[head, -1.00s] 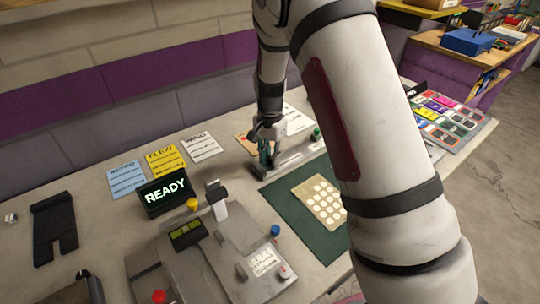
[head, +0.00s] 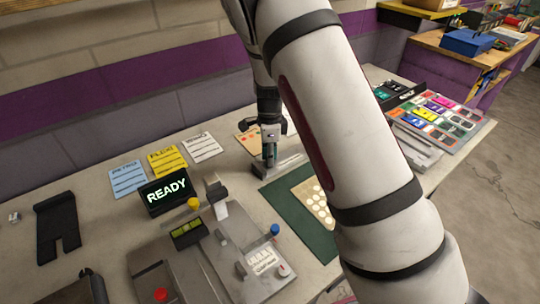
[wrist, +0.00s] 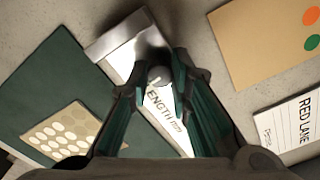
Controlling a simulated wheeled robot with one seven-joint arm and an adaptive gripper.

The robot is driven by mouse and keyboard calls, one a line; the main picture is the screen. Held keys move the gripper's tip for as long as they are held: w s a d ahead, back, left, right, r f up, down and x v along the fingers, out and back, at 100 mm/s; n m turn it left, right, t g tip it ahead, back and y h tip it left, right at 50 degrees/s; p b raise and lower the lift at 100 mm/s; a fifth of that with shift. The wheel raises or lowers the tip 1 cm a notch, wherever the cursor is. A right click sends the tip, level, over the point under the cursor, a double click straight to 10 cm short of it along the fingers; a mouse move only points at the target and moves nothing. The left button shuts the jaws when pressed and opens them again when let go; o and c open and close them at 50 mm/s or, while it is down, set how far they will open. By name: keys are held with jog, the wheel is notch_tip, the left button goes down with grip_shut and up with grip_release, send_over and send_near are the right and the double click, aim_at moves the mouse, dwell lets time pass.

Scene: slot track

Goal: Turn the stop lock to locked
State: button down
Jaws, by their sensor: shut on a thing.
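My gripper (wrist: 160,80) is shut on a small grey round knob (wrist: 157,72) in the wrist view. The knob stands on the grey length rail (wrist: 166,115), whose label reads "LENGTH mm"; it seems to be the stop lock. Its locked or unlocked marking cannot be read. In the head view my gripper (head: 269,158) points down at the rail (head: 287,163), beside the green mat (head: 290,212).
A cream card with pale dots (head: 313,203) lies on the green mat. An orange-dotted card (wrist: 275,40) and a "RED LANE" card (wrist: 295,120) lie near the rail. A display (head: 167,192) reads "READY" above a grey machine (head: 245,250) to the left.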

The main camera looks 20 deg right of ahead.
jog(key=shift+w+m, duration=0.1)
jog(key=shift+m, duration=0.5)
jog(key=c, duration=1.8)
grip_release()
jog(key=shift+o, duration=0.2)
jog(key=shift+r, duration=0.15)
notch_tip(320, 180, up, 12)
